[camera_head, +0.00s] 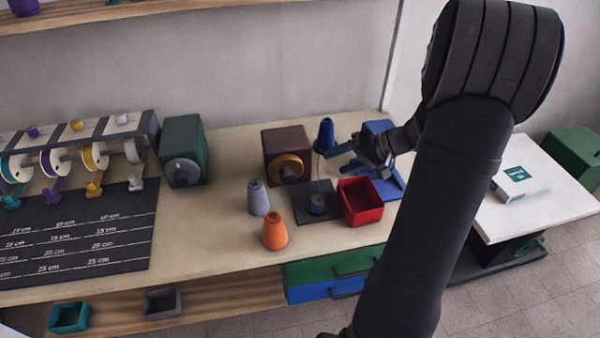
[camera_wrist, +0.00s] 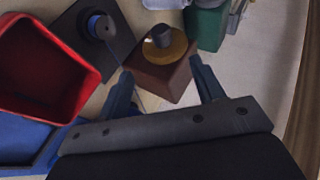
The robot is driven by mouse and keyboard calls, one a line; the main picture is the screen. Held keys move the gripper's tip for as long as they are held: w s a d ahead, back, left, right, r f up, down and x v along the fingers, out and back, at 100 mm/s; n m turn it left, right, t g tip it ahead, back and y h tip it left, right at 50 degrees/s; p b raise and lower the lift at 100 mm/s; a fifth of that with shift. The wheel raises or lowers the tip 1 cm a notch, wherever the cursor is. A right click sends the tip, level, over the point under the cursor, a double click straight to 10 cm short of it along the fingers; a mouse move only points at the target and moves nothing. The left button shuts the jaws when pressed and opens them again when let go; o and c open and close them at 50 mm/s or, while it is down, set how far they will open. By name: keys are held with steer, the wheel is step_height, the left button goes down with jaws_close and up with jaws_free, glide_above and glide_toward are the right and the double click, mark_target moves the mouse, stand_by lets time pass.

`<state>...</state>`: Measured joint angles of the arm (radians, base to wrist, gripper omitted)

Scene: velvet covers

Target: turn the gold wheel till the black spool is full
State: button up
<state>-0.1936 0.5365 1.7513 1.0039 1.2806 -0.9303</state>
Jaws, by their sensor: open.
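The gold wheel (camera_head: 285,168) is on the front of a brown box (camera_head: 286,140). In the wrist view the gold wheel (camera_wrist: 177,47) has a dark knob (camera_wrist: 161,36) on it. The black spool (camera_head: 317,205) stands on a dark plate (camera_head: 299,210) with blue thread on it; how full it is cannot be told. It also shows in the wrist view (camera_wrist: 101,26). My gripper (camera_head: 336,154) is open and empty, right of the wheel and above the plate's far side. In the wrist view my gripper (camera_wrist: 163,85) has the brown box beyond its fingers, apart from the knob.
A blue cone (camera_head: 325,135) stands behind my fingers, and a red bin (camera_head: 361,202) sits right of the plate. Grey (camera_head: 258,197) and orange (camera_head: 275,232) cones stand left of it. A green box (camera_head: 182,145) is farther left. Bare tabletop lies between the green and brown boxes.

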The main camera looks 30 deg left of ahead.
mark_target(293, 172)
steer(key=s+a+f, duration=0.1)
steer(key=a+f, duration=0.2)
steer(key=a, duration=0.1)
steer(key=s+a+f+t+h, duration=0.1)
steer(key=a+f, duration=0.2)
steer(key=a, duration=0.1)
steer(key=s+a+f+t, duration=0.1)
steer(key=a+f, duration=0.2)
steer(key=a, duration=0.2)
steer(key=shift+s+a+n+h, duration=0.1)
steer(key=shift+s+n+h, duration=0.2)
steer(key=shift+s, duration=0.1)
steer(key=c, duration=1)
steer(key=shift+o, duration=0.2)
steer(key=g+y, duration=0.1)
steer(key=m+g+y, duration=0.1)
steer(key=shift+w+f+y, duration=0.15)
steer(key=shift+f+y, duration=0.05)
steer(key=shift+y, duration=0.1)
steer(key=shift+d+f+m+g+y, duration=0.1)
steer(key=shift+d+m+g+y, duration=0.15)
steer(key=shift+g+y, duration=0.6)
steer(key=shift+y, duration=0.25)
